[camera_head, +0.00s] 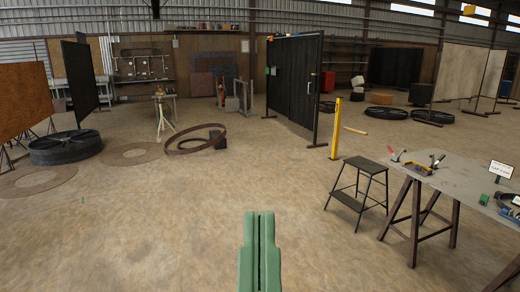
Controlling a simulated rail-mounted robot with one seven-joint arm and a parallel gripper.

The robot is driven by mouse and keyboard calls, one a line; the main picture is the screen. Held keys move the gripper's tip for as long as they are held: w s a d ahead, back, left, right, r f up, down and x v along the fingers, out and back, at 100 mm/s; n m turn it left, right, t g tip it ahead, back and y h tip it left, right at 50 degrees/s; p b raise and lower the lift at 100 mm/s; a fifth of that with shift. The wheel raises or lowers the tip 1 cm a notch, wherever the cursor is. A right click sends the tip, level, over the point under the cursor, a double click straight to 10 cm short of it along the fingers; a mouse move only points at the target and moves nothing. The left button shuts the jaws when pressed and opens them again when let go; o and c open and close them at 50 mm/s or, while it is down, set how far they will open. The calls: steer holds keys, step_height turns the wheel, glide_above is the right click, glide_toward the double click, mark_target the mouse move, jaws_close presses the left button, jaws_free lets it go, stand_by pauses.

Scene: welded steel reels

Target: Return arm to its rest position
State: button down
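A green piece of my own arm (260,252) stands at the bottom centre of the head view. It has two upright halves side by side with a narrow dark seam between them. Nothing is seen touching the green piece.
A grey worktable (455,180) with clamps and small tools is at the right, beside a black step stool (360,190). A yellow post (336,130) stands behind. A black reel (65,147) and a steel ring (195,140) lie left. The central floor is clear.

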step_height(320, 180, up, 19)
steer(key=p, duration=1.4)
steer(key=shift+p, duration=0.4)
steer(key=shift+a+f, duration=0.1)
